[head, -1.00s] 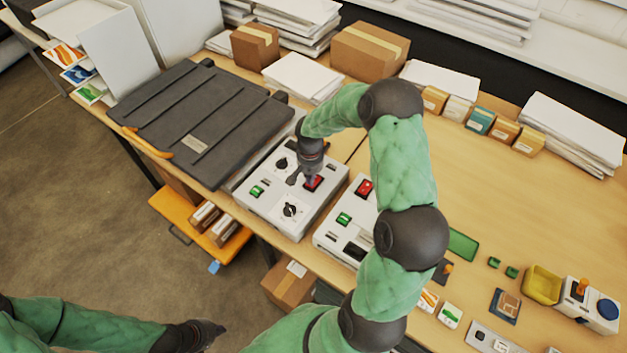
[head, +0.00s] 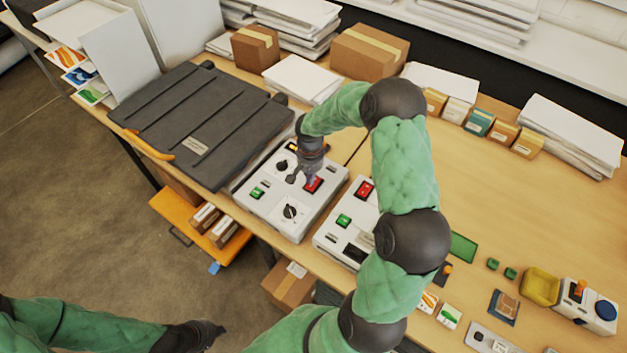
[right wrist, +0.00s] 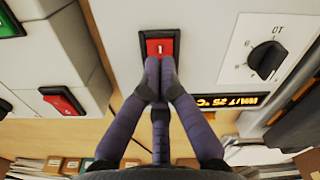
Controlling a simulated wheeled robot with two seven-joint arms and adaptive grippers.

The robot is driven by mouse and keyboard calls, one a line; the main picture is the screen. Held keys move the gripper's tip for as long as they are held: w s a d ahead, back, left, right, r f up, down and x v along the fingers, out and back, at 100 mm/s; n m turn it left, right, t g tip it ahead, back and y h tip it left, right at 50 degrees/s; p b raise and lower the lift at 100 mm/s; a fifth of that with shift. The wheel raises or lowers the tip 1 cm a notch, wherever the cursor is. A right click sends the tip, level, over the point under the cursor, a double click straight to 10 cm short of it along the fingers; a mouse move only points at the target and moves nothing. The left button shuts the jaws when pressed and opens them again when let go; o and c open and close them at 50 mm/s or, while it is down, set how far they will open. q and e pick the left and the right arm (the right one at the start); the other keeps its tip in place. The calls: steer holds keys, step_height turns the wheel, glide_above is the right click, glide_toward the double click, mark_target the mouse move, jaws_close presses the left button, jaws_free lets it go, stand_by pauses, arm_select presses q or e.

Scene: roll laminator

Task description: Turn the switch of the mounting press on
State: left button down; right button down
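The mounting press is a dark ribbed platen (head: 200,125) with a white control box (head: 268,205) at its right. Its red rocker switch (head: 314,185) is partly covered by my right gripper (head: 304,180). In the right wrist view the red switch (right wrist: 161,46) sits in a black frame and shows a "1". My right gripper (right wrist: 160,82) has its fingertips together over the switch's lower edge, holding nothing; contact is hard to judge. My left gripper (head: 207,332) hangs over the floor at bottom left.
A second white control box (head: 329,240) with its own red switch (head: 365,189) stands close to the right. The press box also has a green button (head: 257,192) and black dials (head: 290,211). Cardboard boxes (head: 368,52) and paper stacks stand behind. Small parts lie at right.

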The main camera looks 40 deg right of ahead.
steer(key=shift+r+p, duration=1.05)
steer(key=shift+r, duration=1.25)
steer(key=shift+f, duration=0.1)
